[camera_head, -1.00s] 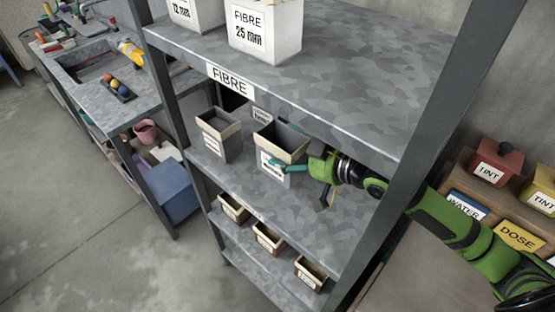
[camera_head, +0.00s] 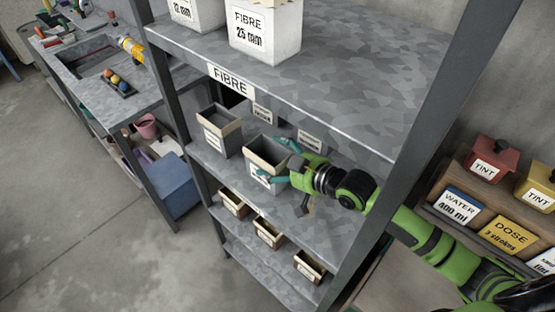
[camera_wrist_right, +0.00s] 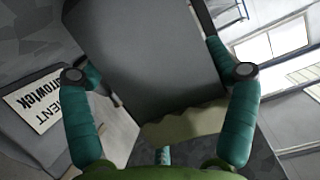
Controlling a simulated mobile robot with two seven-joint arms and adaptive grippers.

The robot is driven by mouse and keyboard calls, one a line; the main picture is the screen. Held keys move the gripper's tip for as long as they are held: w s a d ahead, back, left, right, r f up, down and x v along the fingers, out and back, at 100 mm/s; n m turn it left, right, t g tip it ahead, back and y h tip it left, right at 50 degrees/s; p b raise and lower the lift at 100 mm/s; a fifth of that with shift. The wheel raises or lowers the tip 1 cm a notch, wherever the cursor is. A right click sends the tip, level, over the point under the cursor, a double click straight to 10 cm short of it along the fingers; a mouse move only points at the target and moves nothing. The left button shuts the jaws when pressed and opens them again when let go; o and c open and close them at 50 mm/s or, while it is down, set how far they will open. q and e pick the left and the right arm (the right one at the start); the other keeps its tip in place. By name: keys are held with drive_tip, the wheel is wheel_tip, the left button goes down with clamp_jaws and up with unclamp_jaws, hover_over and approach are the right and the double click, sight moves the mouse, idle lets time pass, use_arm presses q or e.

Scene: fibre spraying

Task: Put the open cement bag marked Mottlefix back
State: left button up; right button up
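An open grey cement bag (camera_head: 265,153) with a tan rolled rim is at the middle shelf; its front label is too small to read. My right gripper (camera_head: 283,162) comes from the right with one teal finger across the bag's front and the other at its back. In the right wrist view the grey bag (camera_wrist_right: 150,60) fills the space between both fingers (camera_wrist_right: 158,75), which look closed on it. I cannot tell whether its base touches the shelf. A second open bag (camera_head: 219,130) stands just left of it. My left gripper is not in view.
Small tags (camera_head: 309,141) are on the middle shelf's back. The shelf above (camera_head: 340,85) carries fibre boxes (camera_head: 265,30) and overhangs the bags. A rack upright (camera_head: 425,130) stands at right, near my arm. Small bins (camera_head: 270,234) sit below. Tint boxes (camera_head: 488,158) stand at right.

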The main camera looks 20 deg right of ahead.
drive_tip(key=shift+o, duration=0.6)
drive_tip(key=b+v, duration=0.2)
drive_tip(key=v, duration=1)
drive_tip(key=shift+r, duration=0.15)
